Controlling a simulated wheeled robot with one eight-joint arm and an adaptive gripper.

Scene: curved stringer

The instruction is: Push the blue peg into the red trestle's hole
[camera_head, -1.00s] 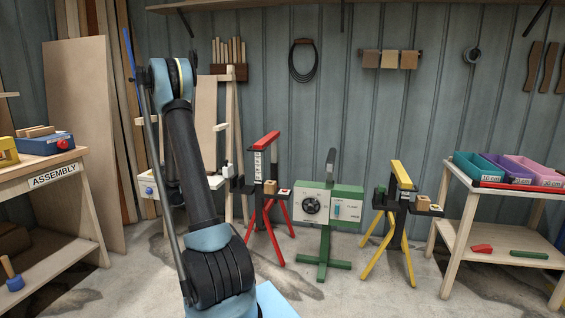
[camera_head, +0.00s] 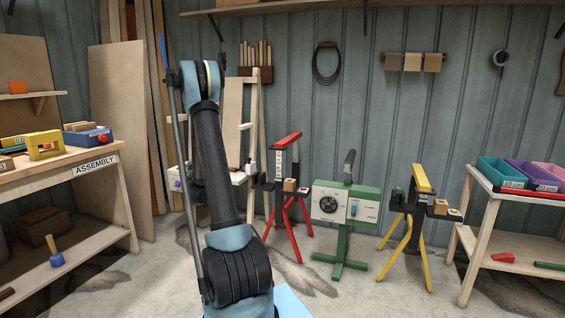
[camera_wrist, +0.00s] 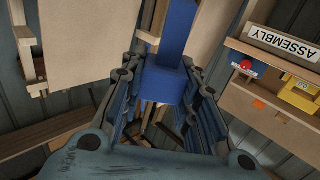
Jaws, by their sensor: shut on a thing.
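The blue peg (camera_wrist: 168,75) fills the space between my fingers in the wrist view, a thin bar on a wider block. My gripper (camera_wrist: 160,92) is shut on it. In the head view the peg shows as a thin blue upright stick (camera_head: 163,48) at the top left of my raised arm. My gripper there is largely hidden by the arm. The red trestle (camera_head: 287,139) stands on the floor right of my arm, apart from the peg. It has a red top bar, a white marked plate and splayed red legs. I cannot make out its hole.
A green machine with a dial (camera_head: 345,205) stands right of the red trestle, then a yellow trestle (camera_head: 421,178). The assembly bench (camera_head: 115,152) is at left, a bin table (camera_head: 487,185) at right. A pale wooden frame (camera_head: 250,120) stands behind my arm.

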